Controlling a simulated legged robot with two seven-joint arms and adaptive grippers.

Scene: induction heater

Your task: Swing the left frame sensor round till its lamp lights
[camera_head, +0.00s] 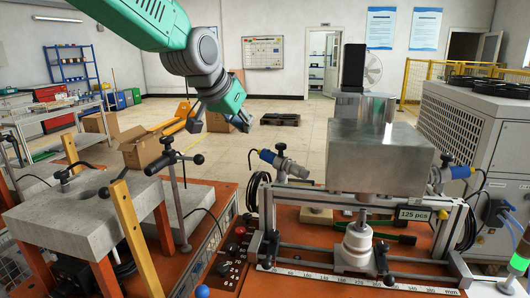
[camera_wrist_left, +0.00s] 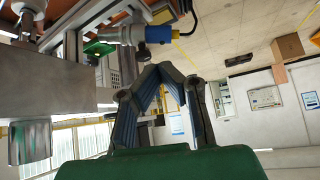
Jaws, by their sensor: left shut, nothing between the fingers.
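The left frame sensor (camera_head: 268,157), a grey cylinder with a blue end and a cable, sits on the left side of the metal frame, its blue end pointing up-left. It also shows at the top of the left wrist view (camera_wrist_left: 158,34). I cannot make out a lit lamp on it. My left gripper (camera_head: 243,122) hangs above and left of the sensor, apart from it. In the left wrist view its fingertips (camera_wrist_left: 150,75) meet, shut and empty, just below the sensor in the picture. My right gripper is not in view.
A large metal block (camera_head: 380,155) stands over the frame beside the sensor. A similar blue-ended sensor (camera_head: 460,172) is on the right side. A ruler rail (camera_head: 350,278) runs along the front. A stone slab (camera_head: 85,212) with clamp handles stands at left.

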